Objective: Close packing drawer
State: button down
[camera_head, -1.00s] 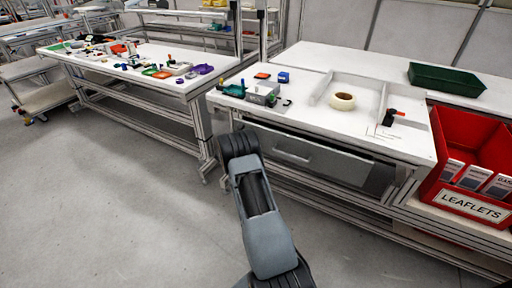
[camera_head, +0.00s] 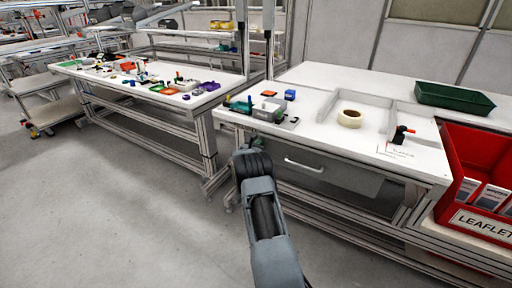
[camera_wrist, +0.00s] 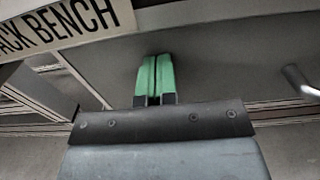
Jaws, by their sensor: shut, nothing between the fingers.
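The packing drawer (camera_head: 342,174) is a grey front with a bright bar handle (camera_head: 304,164), under the white pack bench top. It sits close beneath the bench edge; I cannot tell if it is fully flush. In the wrist view the drawer front (camera_wrist: 215,65) fills the background, with its handle (camera_wrist: 300,82) at the right edge. My gripper (camera_wrist: 153,72) is shut and empty, its green fingertips together. It points at the drawer front, left of the handle. I cannot tell whether the tips touch it.
A tape roll (camera_head: 350,118), small parts and a green tray (camera_head: 454,98) are on the bench (camera_head: 330,134). A red leaflets bin (camera_head: 478,160) stands at right. Another table (camera_head: 150,82) with parts stands at left. The floor (camera_head: 110,200) between is clear.

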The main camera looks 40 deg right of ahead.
jog(key=shift+s+d+r, duration=0.1)
jog(key=shift+d+r, duration=0.05)
jog(key=shift+r, duration=0.1)
jog(key=p+v, duration=0.1)
jog(key=v, duration=1.3)
jog(key=shift+a+f, duration=0.2)
jog(key=shift+f, duration=0.05)
